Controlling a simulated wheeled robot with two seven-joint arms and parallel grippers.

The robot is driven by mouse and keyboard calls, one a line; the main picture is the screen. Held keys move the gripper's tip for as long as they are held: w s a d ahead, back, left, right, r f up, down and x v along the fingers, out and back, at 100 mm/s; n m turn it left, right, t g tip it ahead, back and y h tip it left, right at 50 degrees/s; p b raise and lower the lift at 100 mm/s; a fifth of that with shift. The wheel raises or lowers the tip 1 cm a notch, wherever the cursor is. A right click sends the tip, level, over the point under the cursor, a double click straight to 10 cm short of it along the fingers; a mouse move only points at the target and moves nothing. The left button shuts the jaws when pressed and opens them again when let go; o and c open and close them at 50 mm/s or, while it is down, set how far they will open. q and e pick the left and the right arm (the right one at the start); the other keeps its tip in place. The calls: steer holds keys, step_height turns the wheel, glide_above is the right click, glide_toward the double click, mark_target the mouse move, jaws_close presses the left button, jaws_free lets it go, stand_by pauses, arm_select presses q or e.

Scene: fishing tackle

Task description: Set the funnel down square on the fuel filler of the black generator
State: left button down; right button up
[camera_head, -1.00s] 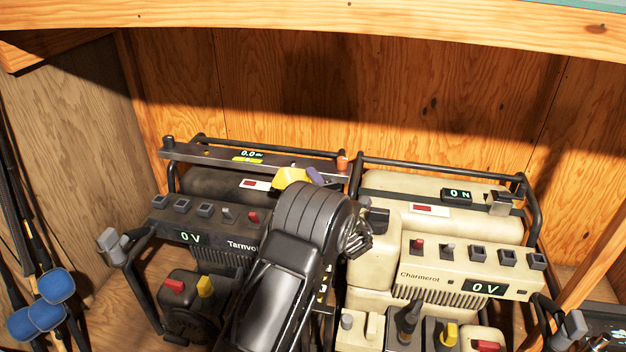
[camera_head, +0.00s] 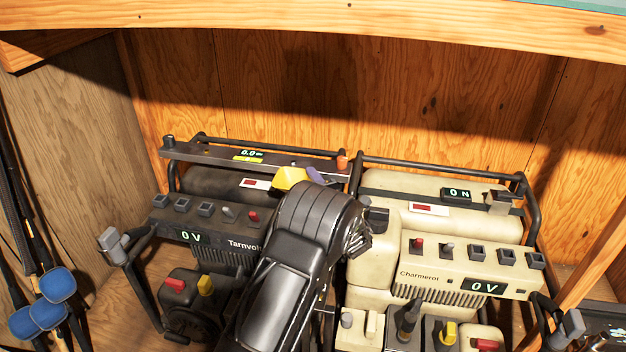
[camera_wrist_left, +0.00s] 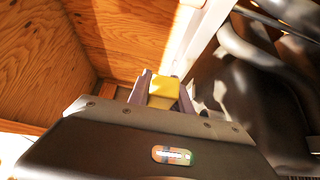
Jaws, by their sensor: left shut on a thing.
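The black generator (camera_head: 212,184), with lettering starting "Tarnvol", stands left of centre in the head view. The yellow funnel (camera_head: 291,177) shows only in part above its right side, behind my black left wrist. My left gripper (camera_head: 304,176) is mostly hidden there by my own wrist; one greyish-purple finger shows beside the funnel. In the left wrist view the two fingers (camera_wrist_left: 162,88) are shut on the yellow funnel (camera_wrist_left: 163,91), one on each side. I cannot make out the fuel filler or whether the funnel touches the generator. My right gripper is not in view.
A cream generator (camera_head: 440,215), lettered "Charmerot", stands close on the right. A dark bar with a display (camera_head: 252,155) and an orange knob (camera_head: 343,162) runs along the black generator's back. Wooden walls (camera_head: 380,85) enclose the back and left. Rods with blue ends (camera_head: 56,286) stand at left.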

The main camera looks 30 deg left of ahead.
arm_select(q)
steer(key=shift+r+p, duration=0.1)
steer(key=shift+p, duration=0.25)
stand_by(0.3)
steer(key=shift+f+b, duration=1.3)
steer(key=shift+f, duration=1.3)
steer(key=c, duration=1.1)
jaws_free()
steer(key=shift+s+d, duration=0.1)
steer(key=shift+d, duration=0.1)
steer(key=p+v, duration=0.2)
steer(key=v, duration=0.5)
steer(key=shift+s+d, duration=0.1)
steer(key=shift+d, duration=0.05)
steer(key=shift+f, duration=0.1)
